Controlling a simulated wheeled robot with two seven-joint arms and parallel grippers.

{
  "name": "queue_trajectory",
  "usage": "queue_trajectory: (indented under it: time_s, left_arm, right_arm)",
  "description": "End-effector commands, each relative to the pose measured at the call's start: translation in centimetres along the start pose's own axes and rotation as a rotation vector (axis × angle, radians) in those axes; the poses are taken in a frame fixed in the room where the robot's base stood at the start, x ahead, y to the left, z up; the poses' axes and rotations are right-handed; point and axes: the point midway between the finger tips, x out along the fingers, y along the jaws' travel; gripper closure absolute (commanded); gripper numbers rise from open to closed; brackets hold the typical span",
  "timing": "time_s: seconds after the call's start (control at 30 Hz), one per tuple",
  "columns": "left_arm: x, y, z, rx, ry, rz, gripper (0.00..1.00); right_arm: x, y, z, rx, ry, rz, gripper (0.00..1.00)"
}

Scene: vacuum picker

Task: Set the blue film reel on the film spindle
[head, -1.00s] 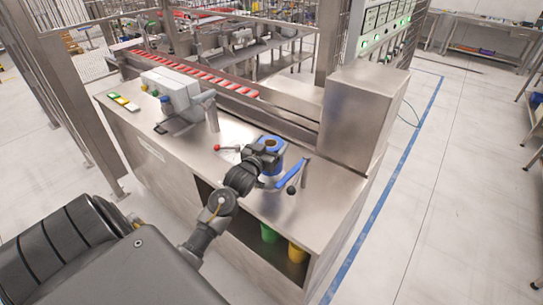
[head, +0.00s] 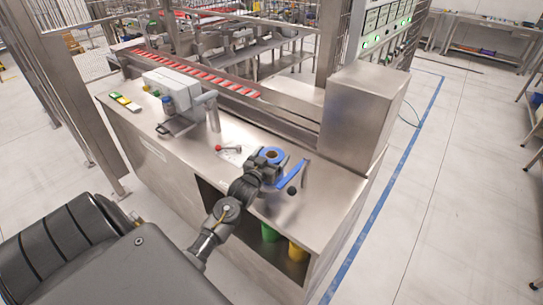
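The blue film reel (head: 280,153) is a blue ring with a brownish centre, above the right part of the steel counter in the head view. My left gripper (head: 270,168) is at its near side and appears shut on it; the fingers are small and partly hidden. A blue lever (head: 290,176) with a black knob (head: 291,190) is just right of the gripper, by a short upright post. The film spindle cannot be made out clearly; it may be hidden under the reel and gripper. My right gripper is not in view.
A white machine (head: 168,88) with a grey post (head: 213,115) stands on the counter's left part. A red-knobbed lever (head: 229,149) lies left of the reel. A large steel box (head: 355,120) bounds the counter at right. Green (head: 269,233) and yellow (head: 297,251) bins sit below.

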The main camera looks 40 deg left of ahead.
Motion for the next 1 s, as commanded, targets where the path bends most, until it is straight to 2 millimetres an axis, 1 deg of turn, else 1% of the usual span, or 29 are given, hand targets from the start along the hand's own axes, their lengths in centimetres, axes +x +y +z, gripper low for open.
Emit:
queue_trajectory:
  time_s: [0.03, 0.1, 0.37, 0.4, 0.43, 0.57, 0.8, 0.9, 1.0]
  left_arm:
    - [0.0, 0.0, 0.0, 0.0, 0.0, 0.0, 0.08]
    - [0.0, 0.0, 0.0, 0.0, 0.0, 0.0, 0.0]
    - [0.0, 0.0, -0.3, 0.0, 0.001, 0.0, 0.0]
    - [-0.1, 0.0, -0.5, 0.0, 0.001, 0.0, 0.0]
    - [-0.4, 0.0, -0.2, 0.0, -0.001, 0.001, 0.0]
    - [-2.5, 0.0, 0.0, 0.0, -0.001, 0.0, 0.0]
    - [-7.7, 0.0, 0.0, 0.001, 0.0, 0.001, 0.0]
    - [-9.5, 0.0, -0.1, 0.0, -0.001, 0.0, 0.0]
    - [-10.8, 0.0, -0.1, -0.001, 0.0, -0.001, 0.0]
  right_arm:
    - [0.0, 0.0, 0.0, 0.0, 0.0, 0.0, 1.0]
    - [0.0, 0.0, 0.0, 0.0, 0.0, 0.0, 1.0]
    - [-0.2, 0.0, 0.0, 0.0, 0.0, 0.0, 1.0]
    - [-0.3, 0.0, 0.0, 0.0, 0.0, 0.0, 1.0]
    - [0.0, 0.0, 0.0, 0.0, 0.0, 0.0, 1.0]
    - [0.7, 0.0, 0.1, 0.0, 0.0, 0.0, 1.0]
    - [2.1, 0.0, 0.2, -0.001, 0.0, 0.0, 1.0]
    - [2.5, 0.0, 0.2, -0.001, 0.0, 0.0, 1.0]
    - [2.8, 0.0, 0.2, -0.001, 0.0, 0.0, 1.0]
